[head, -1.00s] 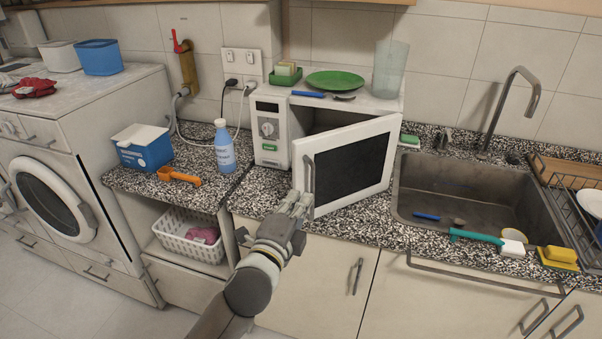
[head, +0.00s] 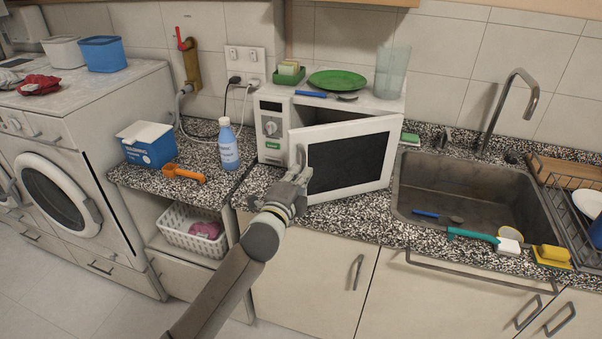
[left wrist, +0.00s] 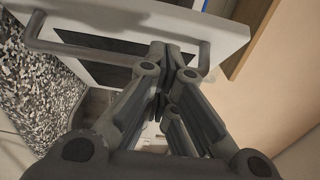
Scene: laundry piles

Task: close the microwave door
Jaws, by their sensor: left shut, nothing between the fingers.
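The white microwave (head: 272,125) stands on the speckled counter against the tiled wall. Its door (head: 350,158), with a dark window, stands partly open and swung out toward me, hinged on the right. The grey door handle (head: 300,158) is at the door's free left edge. My left gripper (head: 298,176) is at the lower left of the door, close to the handle, with its fingers shut and empty. In the left wrist view the fingertips (left wrist: 172,50) are over the door (left wrist: 130,25) beside the handle (left wrist: 75,50); contact is unclear. My right gripper is not in view.
A green plate (head: 337,80), a sponge holder (head: 287,73), a blue-handled spoon and a glass (head: 391,72) sit on the microwave. A blue bottle (head: 228,146) stands to its left. The sink (head: 460,190) lies right of the door.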

